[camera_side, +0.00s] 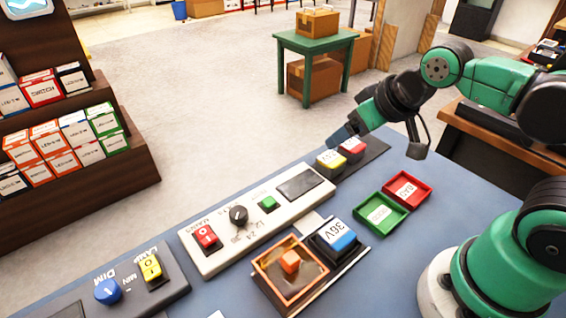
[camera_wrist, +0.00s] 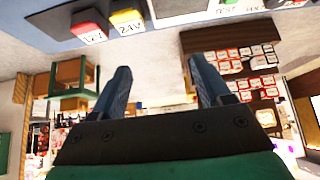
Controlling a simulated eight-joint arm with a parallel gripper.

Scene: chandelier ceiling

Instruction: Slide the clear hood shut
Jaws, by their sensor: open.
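The clear hood (camera_side: 270,284) appears to be the orange-edged see-through box with an orange block-like knob (camera_side: 290,261) on top. It sits at the lower left end of a dark railed base, beside the blue 36V button (camera_side: 338,236), which stands uncovered. My gripper (camera_side: 343,134) is up at the far side of the table, near the yellow and red buttons and well away from the hood. In the wrist view my gripper (camera_wrist: 162,80) has its two fingers spread with nothing between them. The hood is not in the wrist view.
A white panel (camera_side: 256,232) with a red rocker switch (camera_side: 205,237) and a black knob (camera_side: 238,215) lies behind the hood. Green (camera_side: 381,216) and red (camera_side: 407,190) trays lie to its right. A yellow button (camera_wrist: 126,22) and a red button (camera_wrist: 87,27) show in the wrist view.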

